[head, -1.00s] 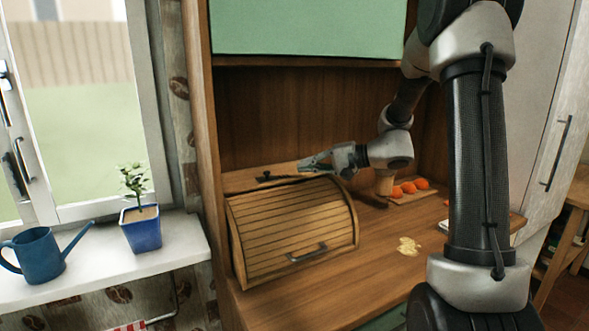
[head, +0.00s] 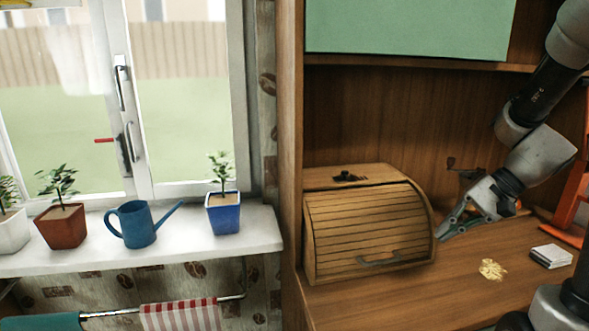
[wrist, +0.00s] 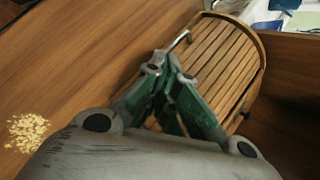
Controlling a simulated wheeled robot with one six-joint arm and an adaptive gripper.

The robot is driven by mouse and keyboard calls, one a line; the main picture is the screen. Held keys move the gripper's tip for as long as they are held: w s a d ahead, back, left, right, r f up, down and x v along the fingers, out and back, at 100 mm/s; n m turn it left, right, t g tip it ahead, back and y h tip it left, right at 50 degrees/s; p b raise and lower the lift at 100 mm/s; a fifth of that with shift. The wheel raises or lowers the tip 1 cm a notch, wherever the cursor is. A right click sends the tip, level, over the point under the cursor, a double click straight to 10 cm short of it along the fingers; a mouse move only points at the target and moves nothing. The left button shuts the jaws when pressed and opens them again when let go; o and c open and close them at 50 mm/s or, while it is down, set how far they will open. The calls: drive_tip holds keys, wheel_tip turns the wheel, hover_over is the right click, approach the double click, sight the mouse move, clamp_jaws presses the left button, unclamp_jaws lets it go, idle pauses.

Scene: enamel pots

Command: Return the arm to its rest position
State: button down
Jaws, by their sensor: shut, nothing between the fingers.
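My gripper (head: 447,229) is shut and empty, low over the wooden counter (head: 440,290), just right of the bread box in the head view. In the wrist view its green-padded fingers (wrist: 166,62) meet, with the bread box behind them. My arm comes in from the upper right of the head view, bent downward.
A slatted wooden bread box (head: 365,225) with a metal handle stands left of my gripper. A pale crumb pile (head: 491,269) and a small white block (head: 551,256) lie on the counter. A blue watering can (head: 138,223) and potted plants stand on the windowsill (head: 265,235).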

drive_tip(key=s+d+r+n+t+h, duration=0.2)
drive_tip(key=s+r+n+h, duration=0.5)
drive_tip(key=s, duration=0.6)
wheel_tip(320, 180, up, 2)
drive_tip(key=shift+s+d+r+t, duration=0.1)
drive_tip(key=shift+s+d+t, duration=0.05)
drive_tip(key=shift+d+t, duration=0.15)
